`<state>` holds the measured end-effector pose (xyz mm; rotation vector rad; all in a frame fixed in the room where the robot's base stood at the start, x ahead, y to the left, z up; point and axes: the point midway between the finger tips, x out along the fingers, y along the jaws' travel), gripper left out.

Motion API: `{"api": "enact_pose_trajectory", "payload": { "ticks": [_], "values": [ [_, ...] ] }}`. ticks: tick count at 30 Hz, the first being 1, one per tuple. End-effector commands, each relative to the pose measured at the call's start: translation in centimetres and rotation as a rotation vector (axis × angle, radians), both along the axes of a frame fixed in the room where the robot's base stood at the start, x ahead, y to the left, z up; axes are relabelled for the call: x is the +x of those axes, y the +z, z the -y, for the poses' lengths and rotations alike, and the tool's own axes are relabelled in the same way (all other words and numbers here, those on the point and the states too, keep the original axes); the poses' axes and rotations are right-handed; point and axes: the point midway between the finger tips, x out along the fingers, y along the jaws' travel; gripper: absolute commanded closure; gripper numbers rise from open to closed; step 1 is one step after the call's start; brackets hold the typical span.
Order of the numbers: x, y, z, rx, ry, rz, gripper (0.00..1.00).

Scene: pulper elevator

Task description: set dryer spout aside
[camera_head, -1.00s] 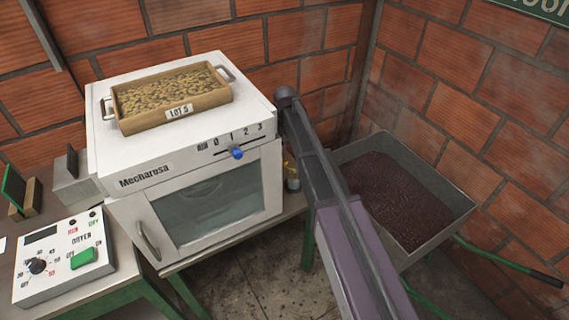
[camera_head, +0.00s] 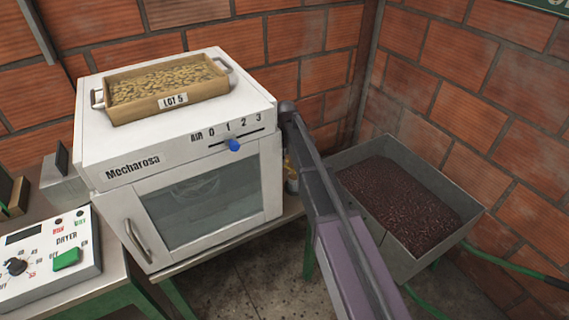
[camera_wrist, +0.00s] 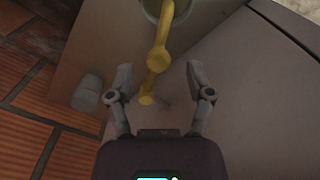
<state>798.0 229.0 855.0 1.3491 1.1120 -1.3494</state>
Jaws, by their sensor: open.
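The white dryer (camera_head: 190,200), marked Mecharosa, stands on a green-legged table. By its right side, a small yellow part (camera_head: 289,166) shows partly behind my arm. In the wrist view, a yellow bar with rounded knobs (camera_wrist: 158,60) runs down from a grey round rim (camera_wrist: 165,8); it looks like the handle of the dryer spout, but I cannot tell for sure. My gripper (camera_wrist: 159,68) is open, one finger on each side of the yellow bar. I see no clear contact. In the head view the gripper is hidden behind my arm.
A wooden tray of beans (camera_head: 165,90), labelled LOT 5, sits on the dryer. A control box (camera_head: 50,262) with a green switch is at left. Brick walls close the back and right.

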Motion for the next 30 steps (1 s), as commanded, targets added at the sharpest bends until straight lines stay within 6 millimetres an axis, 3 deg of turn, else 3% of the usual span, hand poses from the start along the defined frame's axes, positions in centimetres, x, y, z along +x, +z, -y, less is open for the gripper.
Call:
{"api": "enact_pose_trajectory", "payload": {
  "ticks": [6, 20, 27, 30],
  "values": [
    [0.01, -1.25, 0.02, 0.000, 0.000, 0.000, 0.32],
    [0.01, -1.41, 0.02, 0.000, 0.000, 0.000, 0.32],
    [0.00, -1.42, 0.01, 0.000, 0.000, 0.000, 1.00],
    [-0.03, -1.42, 0.01, 0.000, 0.000, -0.001, 1.00]
  ]
}}
